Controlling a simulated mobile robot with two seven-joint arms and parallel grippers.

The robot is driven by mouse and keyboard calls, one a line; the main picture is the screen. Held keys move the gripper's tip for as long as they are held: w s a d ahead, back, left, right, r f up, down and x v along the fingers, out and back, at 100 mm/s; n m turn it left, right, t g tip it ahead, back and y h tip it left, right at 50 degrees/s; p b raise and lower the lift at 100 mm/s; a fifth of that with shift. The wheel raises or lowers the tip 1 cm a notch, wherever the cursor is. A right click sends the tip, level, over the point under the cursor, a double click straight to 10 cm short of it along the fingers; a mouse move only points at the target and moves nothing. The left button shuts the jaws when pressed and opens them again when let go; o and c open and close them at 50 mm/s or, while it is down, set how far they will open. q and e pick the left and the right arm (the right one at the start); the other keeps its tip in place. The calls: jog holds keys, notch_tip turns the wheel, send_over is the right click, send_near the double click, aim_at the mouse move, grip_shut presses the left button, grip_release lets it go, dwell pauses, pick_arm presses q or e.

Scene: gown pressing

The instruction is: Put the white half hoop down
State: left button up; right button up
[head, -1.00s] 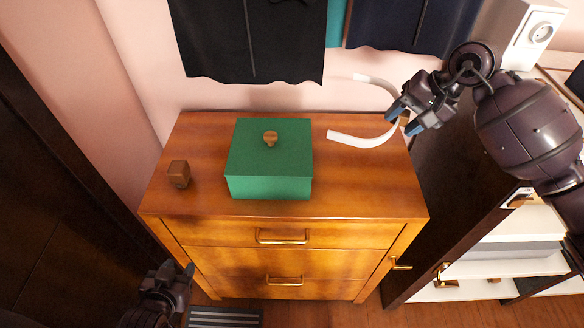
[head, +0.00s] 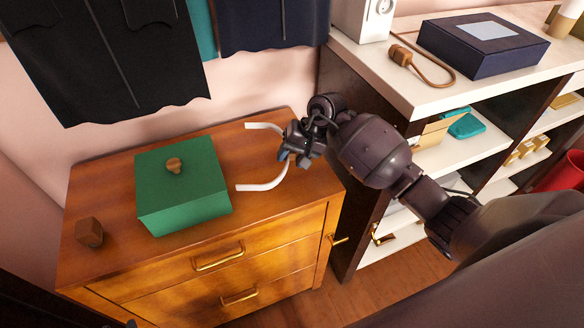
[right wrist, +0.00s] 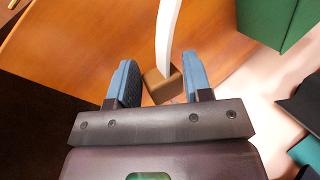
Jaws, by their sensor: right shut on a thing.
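The white half hoop (head: 264,187) is a thin curved strip at the right end of the wooden chest's top (head: 225,135), its two ends pointing left. My right gripper (head: 284,156) is at the middle of its curve. In the right wrist view, the white strip (right wrist: 168,38) runs up from a brown wooden block (right wrist: 160,86) between the blue fingers (right wrist: 160,82); the gripper is shut on this block. The hoop is low over or on the chest top; I cannot tell if it touches. My left gripper is not clearly in view.
A green lidded box (head: 182,188) stands left of the hoop, with a small brown wooden block (head: 89,232) farther left. Dark clothes (head: 110,60) hang behind. A shelf unit (head: 405,85) stands at the right, with a dark blue box (head: 483,44) on top.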

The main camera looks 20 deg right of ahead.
jog(key=shift+f, duration=2.65)
